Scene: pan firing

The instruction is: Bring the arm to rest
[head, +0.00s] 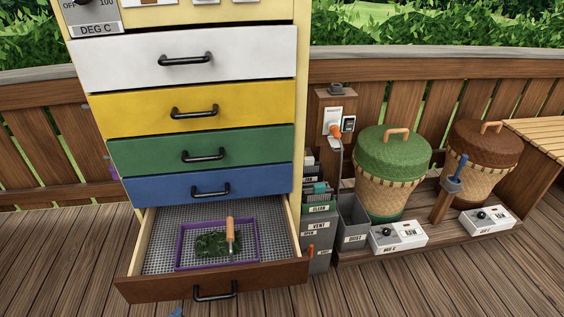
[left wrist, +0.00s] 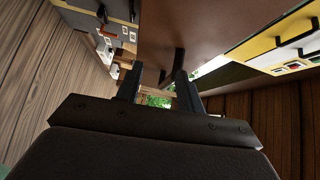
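My left gripper (left wrist: 160,86) shows in the left wrist view with its two dark fingers apart. The brown front of the bottom drawer (left wrist: 205,25) is close ahead of it, with the black drawer handle (left wrist: 178,62) just beyond the fingers. I see nothing held between the fingers; whether they touch the handle is unclear. In the head view the brown bottom drawer (head: 150,288) is pulled out, with its black handle (head: 215,291) on the front. Neither gripper shows in the head view, and my right gripper is in no view.
A purple-rimmed tray (head: 182,246) in the drawer holds green leaves (head: 211,244) and a wooden-handled tool (head: 230,234). The blue drawer (head: 165,190) and those above are closed. Bins (head: 352,220) and two drums (head: 392,160) stand right. Bare decking (head: 60,260) lies left.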

